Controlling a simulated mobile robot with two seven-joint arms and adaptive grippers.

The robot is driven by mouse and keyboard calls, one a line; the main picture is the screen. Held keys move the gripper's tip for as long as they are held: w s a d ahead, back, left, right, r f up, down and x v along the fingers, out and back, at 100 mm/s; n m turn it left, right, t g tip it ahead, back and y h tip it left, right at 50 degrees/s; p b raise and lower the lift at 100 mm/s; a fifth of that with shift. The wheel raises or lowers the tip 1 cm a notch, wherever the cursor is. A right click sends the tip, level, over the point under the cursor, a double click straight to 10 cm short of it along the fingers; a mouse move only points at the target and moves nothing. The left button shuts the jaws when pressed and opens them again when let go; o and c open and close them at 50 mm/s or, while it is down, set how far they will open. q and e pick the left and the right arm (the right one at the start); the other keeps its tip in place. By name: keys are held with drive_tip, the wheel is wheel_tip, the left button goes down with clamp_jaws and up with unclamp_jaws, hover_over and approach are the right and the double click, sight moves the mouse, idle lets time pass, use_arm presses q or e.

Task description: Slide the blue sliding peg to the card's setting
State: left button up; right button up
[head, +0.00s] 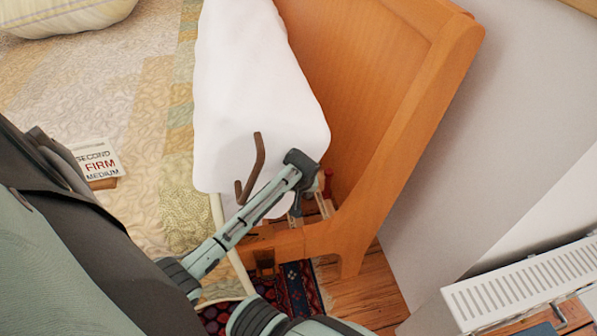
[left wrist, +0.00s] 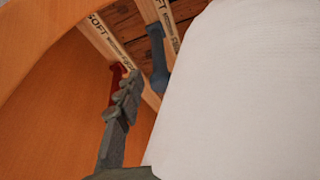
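The card (head: 97,160) on the bed at left reads "SECOND", "FIRM" in red and "MEDIUM". In the left wrist view, the blue sliding peg (left wrist: 157,62) stands on a slat (left wrist: 168,20) marked "SOFT", partly beside the white mattress edge. A red peg (left wrist: 115,82) sits on the neighbouring slat. My left gripper (head: 302,182) reaches down beside the mattress at the bed's end. In the wrist view, one dark finger shows, overlapping the red peg in the picture and left of the blue peg. The other finger does not show, so its opening is unclear. My right gripper is not in view.
The raised white mattress (head: 260,75) crowds the right of the wrist view. A brown bent bar (head: 252,170) shows against it. The orange wooden bed end (head: 365,90) bounds the slat gap. A white radiator (head: 520,285) stands at lower right.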

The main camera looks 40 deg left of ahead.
use_arm(q)
drive_tip(key=v, duration=0.3)
drive_tip(key=shift+s+r, duration=0.15)
drive_tip(key=shift+r, duration=0.2)
